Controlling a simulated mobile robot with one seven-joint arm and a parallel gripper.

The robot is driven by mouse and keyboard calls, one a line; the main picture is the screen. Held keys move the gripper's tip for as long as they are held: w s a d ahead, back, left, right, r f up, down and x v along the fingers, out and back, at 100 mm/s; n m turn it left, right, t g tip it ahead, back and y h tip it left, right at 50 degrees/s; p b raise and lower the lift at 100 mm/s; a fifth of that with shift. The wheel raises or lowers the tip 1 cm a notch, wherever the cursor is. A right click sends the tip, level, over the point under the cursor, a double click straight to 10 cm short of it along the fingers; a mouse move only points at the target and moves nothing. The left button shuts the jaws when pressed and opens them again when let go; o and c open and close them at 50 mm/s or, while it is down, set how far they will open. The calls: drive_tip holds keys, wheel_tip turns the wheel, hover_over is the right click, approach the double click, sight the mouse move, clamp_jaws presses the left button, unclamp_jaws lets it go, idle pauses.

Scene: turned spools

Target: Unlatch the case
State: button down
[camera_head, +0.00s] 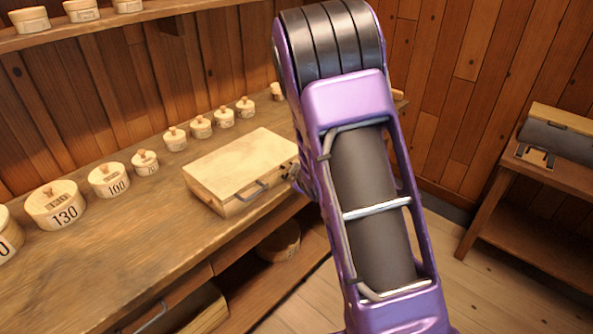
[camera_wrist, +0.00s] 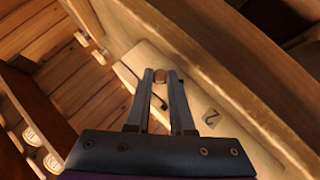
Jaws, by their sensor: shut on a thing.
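The pale wooden case (camera_head: 240,165) lies closed on the workbench, with a dark handle (camera_head: 250,193) on its front and small dark fittings (camera_head: 287,171) near the right end of that front. In the wrist view the case (camera_wrist: 195,88) runs diagonally, with a dark hook-shaped fitting (camera_wrist: 210,117) on its face. My gripper (camera_wrist: 160,76) is at the case's front, its two fingers close together. A small round wooden latch knob (camera_wrist: 160,74) shows between the fingertips. In the head view my arm hides most of my gripper.
Several lidded round wooden boxes (camera_head: 109,180) stand along the back of the workbench (camera_head: 120,265). More stand on a shelf (camera_head: 95,24) above. A side table (camera_head: 535,205) at the right carries a grey object (camera_head: 560,140). The bench is clear in front of the case.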

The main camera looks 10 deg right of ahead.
drive_tip(key=shift+w+d+m+g+y+p, duration=0.1)
drive_tip(key=shift+d+m+g+y+p, duration=0.05)
drive_tip(key=shift+m+g+y+p, duration=0.2)
drive_tip(key=shift+f, duration=0.1)
idle(0.4)
drive_tip(key=c, duration=0.8)
unclamp_jaws()
drive_tip(key=shift+o, duration=0.2)
drive_tip(key=p+v, duration=0.1)
drive_tip(key=v, duration=1.6)
drive_tip(key=shift+r, duration=0.25)
drive_tip(key=shift+d, duration=0.15)
